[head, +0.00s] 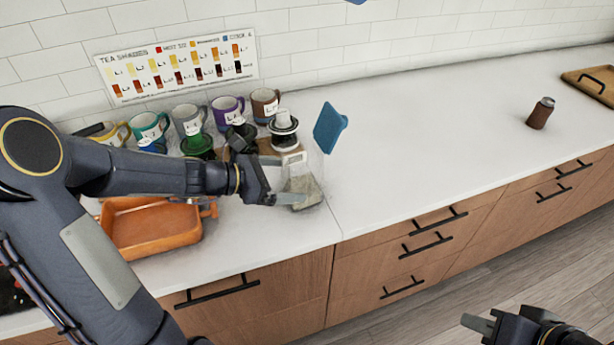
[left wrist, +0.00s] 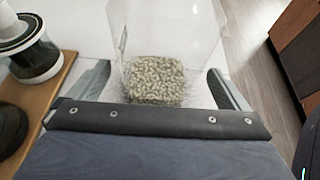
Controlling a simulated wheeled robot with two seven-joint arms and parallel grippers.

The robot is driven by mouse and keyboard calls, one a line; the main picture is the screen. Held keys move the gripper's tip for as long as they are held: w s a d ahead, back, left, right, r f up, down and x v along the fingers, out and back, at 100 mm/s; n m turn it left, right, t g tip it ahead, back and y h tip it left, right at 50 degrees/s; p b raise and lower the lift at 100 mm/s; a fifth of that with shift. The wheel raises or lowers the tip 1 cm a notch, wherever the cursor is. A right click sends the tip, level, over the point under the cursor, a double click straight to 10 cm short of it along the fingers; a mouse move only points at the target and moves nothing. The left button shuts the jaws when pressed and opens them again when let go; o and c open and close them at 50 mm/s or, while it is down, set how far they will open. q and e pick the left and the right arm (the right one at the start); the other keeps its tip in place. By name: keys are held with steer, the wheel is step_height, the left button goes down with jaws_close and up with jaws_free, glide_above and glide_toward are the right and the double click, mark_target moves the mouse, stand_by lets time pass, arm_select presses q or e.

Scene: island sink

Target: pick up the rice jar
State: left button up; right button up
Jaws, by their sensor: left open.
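The rice jar (head: 304,186) is a clear container with pale grains in its lower part. It stands on the white counter with a blue lid (head: 329,127) tilted up at its top right. In the left wrist view the jar (left wrist: 158,80) lies ahead, between the two fingers. My left gripper (head: 282,180) is open, with one finger on each side of the jar; I cannot tell whether they touch it. My right gripper (head: 480,325) is at the bottom right, away from the counter; its jaws are too unclear to read.
Several mugs (head: 190,122) stand along the wall behind my left arm. A black-and-white canister (head: 284,130) stands close behind the jar. An orange tray (head: 150,228) sits at the left. A brown bottle (head: 540,113) stands far right; the counter between is clear.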

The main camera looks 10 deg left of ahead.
arm_select(q)
steer(key=x, duration=0.5)
steer(key=shift+a+f, duration=0.15)
steer(key=shift+f, duration=0.25)
steer(key=shift+r, duration=0.1)
steer(key=c, duration=1.5)
